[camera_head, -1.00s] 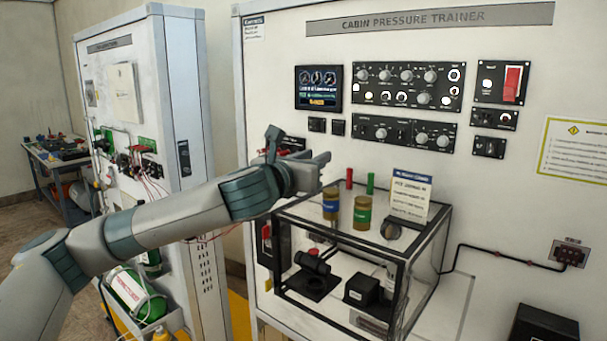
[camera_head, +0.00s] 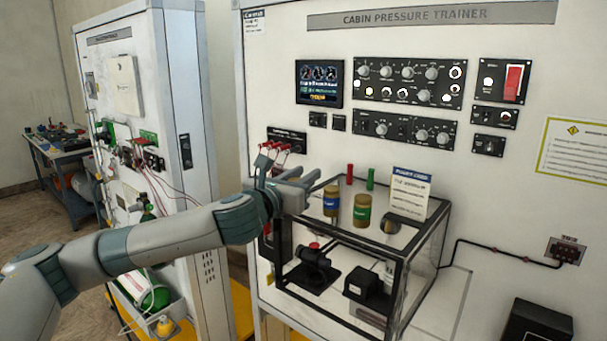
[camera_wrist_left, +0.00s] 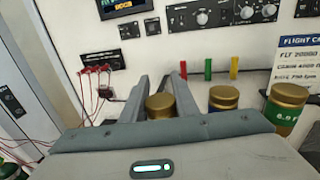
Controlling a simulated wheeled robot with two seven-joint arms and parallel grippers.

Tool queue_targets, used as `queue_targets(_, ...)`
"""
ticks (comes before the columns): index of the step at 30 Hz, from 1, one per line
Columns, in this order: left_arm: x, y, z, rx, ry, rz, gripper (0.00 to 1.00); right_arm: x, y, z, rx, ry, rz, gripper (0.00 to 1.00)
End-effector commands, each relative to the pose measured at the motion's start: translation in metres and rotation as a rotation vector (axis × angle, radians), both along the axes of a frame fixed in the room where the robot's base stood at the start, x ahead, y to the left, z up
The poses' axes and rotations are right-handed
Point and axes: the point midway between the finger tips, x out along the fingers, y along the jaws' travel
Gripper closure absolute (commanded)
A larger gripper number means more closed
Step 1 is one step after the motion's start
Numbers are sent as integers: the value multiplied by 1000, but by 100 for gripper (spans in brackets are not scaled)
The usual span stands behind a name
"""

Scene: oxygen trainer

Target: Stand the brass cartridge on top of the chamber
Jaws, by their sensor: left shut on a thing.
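The chamber (camera_head: 340,239) is a clear box with a black frame, standing before the trainer panel. My left gripper (camera_head: 306,184) is at its back left top corner. In the left wrist view its fingers (camera_wrist_left: 161,84) are shut on a brass cartridge (camera_wrist_left: 160,103), of which only the gold top shows. The head view hides this cartridge behind the gripper. I cannot tell whether its base touches the chamber top. Two other brass cartridges stand upright on the chamber: one with a blue band (camera_head: 331,201) and one with a green band (camera_head: 362,211). My right gripper is not in view.
A white flight card (camera_head: 410,193) and a dark knob (camera_head: 390,225) are on the chamber top at right. A red peg (camera_head: 350,174) and a green peg (camera_head: 370,179) stand behind. Red-capped switches with wires (camera_head: 285,147) are on the panel behind my gripper.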

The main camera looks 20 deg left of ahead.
Motion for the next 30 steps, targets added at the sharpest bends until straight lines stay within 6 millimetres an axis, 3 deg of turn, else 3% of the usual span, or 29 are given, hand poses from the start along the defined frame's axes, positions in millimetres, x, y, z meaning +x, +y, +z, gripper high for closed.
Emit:
queue_targets(15, 0, 0, -9, 0, -1, 1, 100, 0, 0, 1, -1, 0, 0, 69)
queue_targets(16, 0, 0, -8, -1, -1, 1, 66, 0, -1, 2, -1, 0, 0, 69)
queue_targets(18, 0, 0, -8, 0, 0, 1, 54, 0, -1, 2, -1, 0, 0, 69)
queue_targets(30, 0, 0, -4, 0, -2, 1, 54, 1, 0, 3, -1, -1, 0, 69)
